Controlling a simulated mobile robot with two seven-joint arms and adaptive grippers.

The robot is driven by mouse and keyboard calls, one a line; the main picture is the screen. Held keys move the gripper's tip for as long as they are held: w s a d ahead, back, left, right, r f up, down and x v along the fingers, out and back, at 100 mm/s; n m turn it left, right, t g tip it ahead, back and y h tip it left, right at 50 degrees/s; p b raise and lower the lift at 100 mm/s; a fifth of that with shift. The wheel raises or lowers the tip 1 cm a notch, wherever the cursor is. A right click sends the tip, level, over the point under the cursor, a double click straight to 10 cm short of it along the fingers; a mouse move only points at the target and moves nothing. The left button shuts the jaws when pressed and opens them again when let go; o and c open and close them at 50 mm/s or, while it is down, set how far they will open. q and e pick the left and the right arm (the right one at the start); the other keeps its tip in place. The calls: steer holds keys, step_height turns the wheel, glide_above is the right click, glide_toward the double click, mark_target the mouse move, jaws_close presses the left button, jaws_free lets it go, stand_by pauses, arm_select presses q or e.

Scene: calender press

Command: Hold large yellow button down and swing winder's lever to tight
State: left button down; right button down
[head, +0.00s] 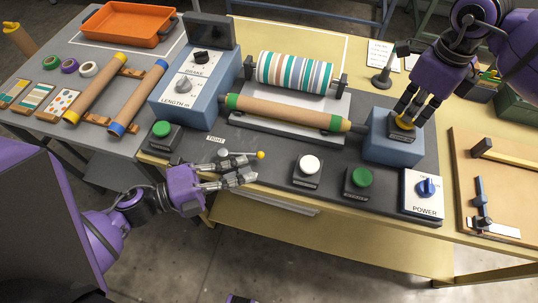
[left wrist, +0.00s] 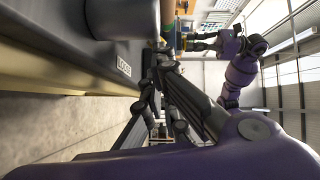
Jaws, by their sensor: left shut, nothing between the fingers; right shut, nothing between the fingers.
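My right gripper (head: 405,115) is shut and points down onto the large yellow button (head: 402,125) on top of a blue housing (head: 394,148). The fingertips seem to touch the button and partly cover it; how far it is pressed is unclear. The winder's lever ends in a small yellow ball knob (head: 261,155) near the front edge of the dark machine plate. A TIGHT label (head: 215,139) lies up and left of the knob. My left gripper (head: 247,170) is shut and empty, with its fingertips just below and left of the knob. Contact with the lever cannot be told.
A striped roll (head: 295,72) and a brown roller (head: 285,111) lie across the press. Green (head: 161,129), white (head: 309,165) and second green (head: 359,178) buttons and a POWER switch (head: 426,188) line the front. An orange tray (head: 126,22) stands at back left.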

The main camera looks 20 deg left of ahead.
mark_target(251, 155)
arm_select(q)
steer(key=shift+w+f, duration=0.1)
steer(key=shift+w+d+n+t+y, duration=0.25)
steer(key=shift+w+n+t+y, duration=0.05)
steer(key=n+t+y, duration=0.1)
steer(key=w+t+y, duration=0.1)
steer(key=n, duration=0.1)
steer(key=shift+w+d+n+t+y, duration=0.2)
steer(key=shift+d+n+t+y, duration=0.1)
steer(key=shift+t+y, duration=0.1)
steer(key=w+n+t+y, duration=0.1)
steer(key=y, duration=0.1)
steer(key=w+n+t+y, duration=0.1)
steer(key=n+y, duration=0.1)
steer(key=y, duration=0.1)
steer(key=w+n+t+y, duration=0.1)
steer(key=n+y, duration=0.1)
steer(key=shift+a, duration=0.1)
steer(key=shift+w+a+n+y, duration=0.15)
steer(key=shift+w+n+y, duration=0.25)
steer(key=shift+y, duration=0.4)
steer(key=shift+w+a, duration=0.45)
steer(key=shift+w, duration=0.4)
steer(key=shift+w+a, duration=0.15)
steer(key=shift+a, duration=0.05)
steer(key=shift+f, duration=0.1)
